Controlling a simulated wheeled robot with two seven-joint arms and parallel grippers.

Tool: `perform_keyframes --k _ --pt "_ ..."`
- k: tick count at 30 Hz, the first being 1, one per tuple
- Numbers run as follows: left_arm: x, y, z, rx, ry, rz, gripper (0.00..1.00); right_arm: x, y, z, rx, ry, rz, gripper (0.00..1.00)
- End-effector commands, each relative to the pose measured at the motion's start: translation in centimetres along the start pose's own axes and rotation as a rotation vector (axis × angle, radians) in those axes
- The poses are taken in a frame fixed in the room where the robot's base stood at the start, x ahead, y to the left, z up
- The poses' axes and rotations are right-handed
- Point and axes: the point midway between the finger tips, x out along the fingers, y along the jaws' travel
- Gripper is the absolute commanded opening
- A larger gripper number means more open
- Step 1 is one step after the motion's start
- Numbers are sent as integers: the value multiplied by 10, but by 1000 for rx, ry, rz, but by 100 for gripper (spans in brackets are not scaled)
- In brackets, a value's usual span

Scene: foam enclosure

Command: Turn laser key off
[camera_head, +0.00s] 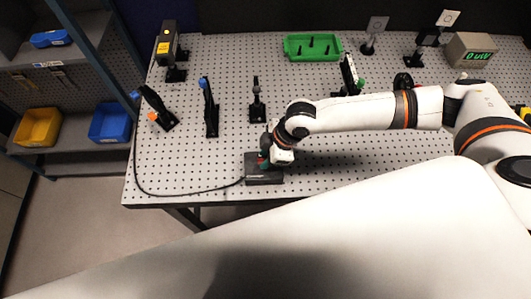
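A dark grey box (264,178), which seems to be the laser controller with the key, lies flat near the table's front edge. A black cable runs from its left side. My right gripper (266,162) is directly over the box's upper part, pointing down at it. The gripper's fingers are small and partly hidden by the wrist, so I cannot tell whether they are open, shut or touching the key. The key itself is hidden or too small to see. A black laser housing (167,45) with a yellow label stands at the table's back left. My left gripper is not in view.
The perforated optical table (215,160) holds several black optic mounts (210,110) left of my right arm. A green tray (312,46) and a power meter reading "0 uW" (470,48) stand at the back. Shelves with a yellow bin (38,127) and a blue bin (110,122) are at left.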

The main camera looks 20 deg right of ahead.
Motion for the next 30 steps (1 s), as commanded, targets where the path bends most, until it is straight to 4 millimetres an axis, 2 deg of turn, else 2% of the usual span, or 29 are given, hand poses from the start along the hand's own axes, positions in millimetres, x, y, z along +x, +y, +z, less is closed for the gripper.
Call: perform_keyframes --k 4,11,17,30 --pt "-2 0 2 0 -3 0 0 7 0 0 -1 0 0 30" --pt "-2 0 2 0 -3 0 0 8 0 0 -1 0 0 30" --pt "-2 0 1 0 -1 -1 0 8 0 0 -1 0 -1 1" --pt "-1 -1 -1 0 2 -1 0 8 -1 0 -50 -1 20 0"
